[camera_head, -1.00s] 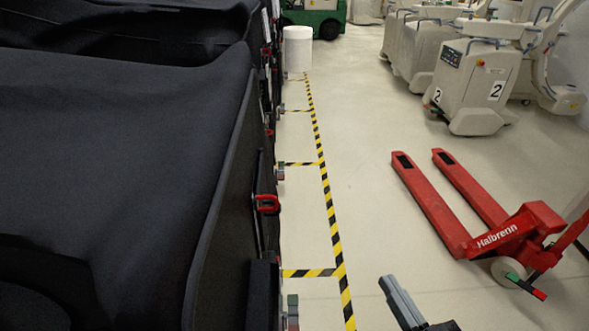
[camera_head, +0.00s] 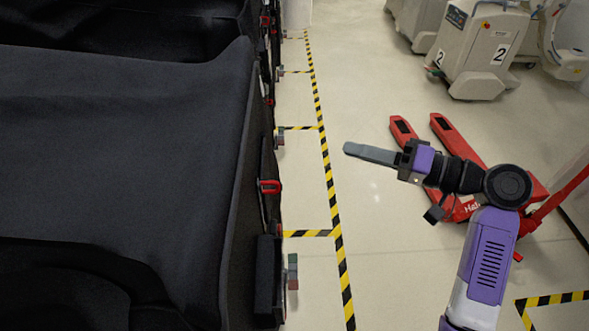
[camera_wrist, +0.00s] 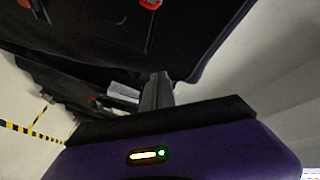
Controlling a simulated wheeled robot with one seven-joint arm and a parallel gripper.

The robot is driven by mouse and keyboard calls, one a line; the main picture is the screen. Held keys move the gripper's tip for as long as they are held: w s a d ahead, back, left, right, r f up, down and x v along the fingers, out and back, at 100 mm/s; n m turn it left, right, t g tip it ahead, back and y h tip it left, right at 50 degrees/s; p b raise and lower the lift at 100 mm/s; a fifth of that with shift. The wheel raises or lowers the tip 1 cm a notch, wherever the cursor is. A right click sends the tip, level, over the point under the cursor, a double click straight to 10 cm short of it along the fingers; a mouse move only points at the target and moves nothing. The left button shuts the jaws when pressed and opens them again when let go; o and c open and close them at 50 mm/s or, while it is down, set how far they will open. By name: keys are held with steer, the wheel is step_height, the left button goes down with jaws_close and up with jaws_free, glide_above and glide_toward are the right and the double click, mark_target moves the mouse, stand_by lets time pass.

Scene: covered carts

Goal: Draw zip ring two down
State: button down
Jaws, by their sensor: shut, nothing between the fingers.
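A red zip ring (camera_head: 270,187) hangs on the side of the nearest black cart cover (camera_head: 120,130) in the head view. Smaller red parts (camera_head: 265,22) show on the covers farther back. I cannot read which ring is number two. My gripper (camera_head: 349,149) is shut and empty, over the aisle to the right of the nearest ring and well apart from it. In the wrist view my gripper's fingers (camera_wrist: 156,88) point at the dark covers, with a red ring (camera_wrist: 150,3) cut by the top edge.
Yellow-black floor tape (camera_head: 334,210) runs along the carts. A red pallet jack (camera_head: 460,150) stands behind my arm at right. Grey wheeled machines (camera_head: 478,50) marked 2 stand at the back right. The aisle floor is clear between tape and jack.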

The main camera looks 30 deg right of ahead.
steer(key=w+a+f+n+g+y+p, duration=0.1)
steer(key=w+a+f+p, duration=0.2)
steer(key=a, duration=0.8)
steer(key=shift+w+a+f, duration=0.25)
steer(key=shift+w+f, duration=0.55)
step_height(320, 180, down, 14)
steer(key=b, duration=1.1)
steer(key=shift+f, duration=0.25)
steer(key=shift+r, duration=0.15)
